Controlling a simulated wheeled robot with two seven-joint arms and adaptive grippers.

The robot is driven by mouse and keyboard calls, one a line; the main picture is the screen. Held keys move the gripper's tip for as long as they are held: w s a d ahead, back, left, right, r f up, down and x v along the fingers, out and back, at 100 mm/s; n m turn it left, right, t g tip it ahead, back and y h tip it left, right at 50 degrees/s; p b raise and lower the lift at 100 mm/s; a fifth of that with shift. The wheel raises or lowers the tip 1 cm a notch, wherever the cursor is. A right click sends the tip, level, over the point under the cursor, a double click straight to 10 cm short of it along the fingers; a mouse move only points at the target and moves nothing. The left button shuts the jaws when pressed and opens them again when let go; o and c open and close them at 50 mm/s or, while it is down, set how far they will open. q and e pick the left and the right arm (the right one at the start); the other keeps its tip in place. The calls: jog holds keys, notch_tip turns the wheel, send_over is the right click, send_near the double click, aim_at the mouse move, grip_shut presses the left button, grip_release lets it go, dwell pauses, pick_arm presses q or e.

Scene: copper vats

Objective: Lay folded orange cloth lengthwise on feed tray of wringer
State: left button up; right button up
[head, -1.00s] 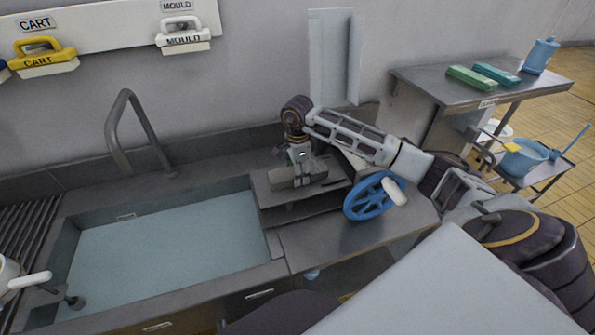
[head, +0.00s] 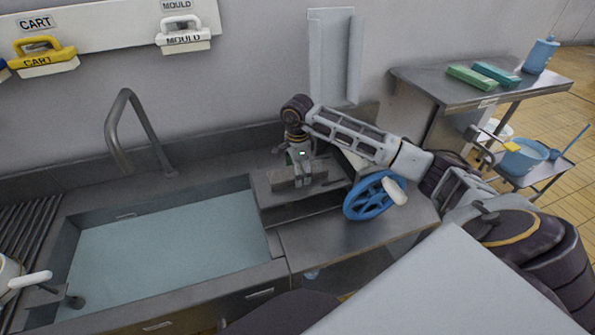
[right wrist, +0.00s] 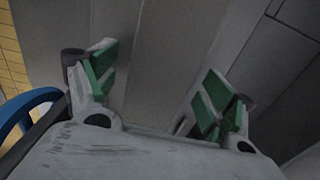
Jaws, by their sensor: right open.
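The wringer shows in the head view as a blue crank wheel (head: 369,198) with a white handle, right of the sink. A flat grey tray (head: 265,198) lies to the left of the wheel, over the sink's right end. My right gripper (head: 290,181) is low over this tray; whether it touches is unclear. In the right wrist view, my right gripper (right wrist: 160,85) has its green-padded fingers wide apart over grey metal, with nothing between them. The blue wheel's rim (right wrist: 30,105) shows at the left there. I see no orange cloth in either view. My left gripper is not in view.
A sink (head: 165,235) of pale water with a tall tap (head: 135,130) fills the left of the counter. A side table (head: 440,85) with green boxes (head: 480,76) and a blue jug (head: 540,56) stands at the right. A blue bucket (head: 522,160) sits lower.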

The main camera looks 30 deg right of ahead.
notch_tip(320, 180, up, 12)
jog(key=b, duration=0.2)
dwell(0.6)
